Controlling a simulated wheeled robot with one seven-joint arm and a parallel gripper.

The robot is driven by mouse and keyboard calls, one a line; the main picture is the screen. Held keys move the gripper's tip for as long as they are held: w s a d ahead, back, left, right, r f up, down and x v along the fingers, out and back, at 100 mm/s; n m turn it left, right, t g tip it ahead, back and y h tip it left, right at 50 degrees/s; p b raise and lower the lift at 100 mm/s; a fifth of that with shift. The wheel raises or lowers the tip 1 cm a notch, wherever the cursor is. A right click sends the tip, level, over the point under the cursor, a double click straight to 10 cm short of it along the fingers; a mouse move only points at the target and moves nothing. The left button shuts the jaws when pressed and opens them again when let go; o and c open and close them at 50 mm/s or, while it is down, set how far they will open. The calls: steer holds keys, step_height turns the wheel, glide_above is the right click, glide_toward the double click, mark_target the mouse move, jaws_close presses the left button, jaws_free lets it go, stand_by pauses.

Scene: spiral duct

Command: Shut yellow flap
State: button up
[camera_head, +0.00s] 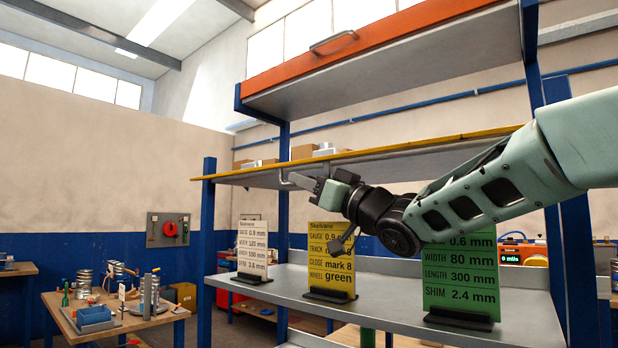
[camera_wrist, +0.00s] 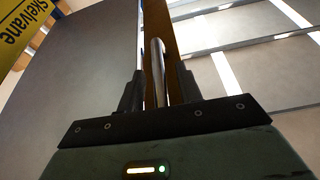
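The yellow flap (camera_head: 365,152) is raised and seen nearly edge-on in the head view, a long yellow-edged panel at mid height of the blue-posted rack. A metal bar handle (camera_head: 285,178) hangs at its left part. My gripper (camera_head: 308,182) is at this handle, coming from the right. In the wrist view the handle bar (camera_wrist: 158,70) lies between the two fingers of my gripper (camera_wrist: 158,92), with small gaps showing on both sides, so the gripper looks open around it. A brownish-yellow edge strip (camera_wrist: 160,20) shows behind the bar. The flap's far side is hidden.
An orange flap (camera_head: 385,50) with its own handle is above. White, yellow (camera_head: 331,262) and green (camera_head: 462,275) sign cards stand on the grey shelf (camera_head: 385,308) below my arm. A cluttered wooden table (camera_head: 150,318) is at lower left.

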jaws_close()
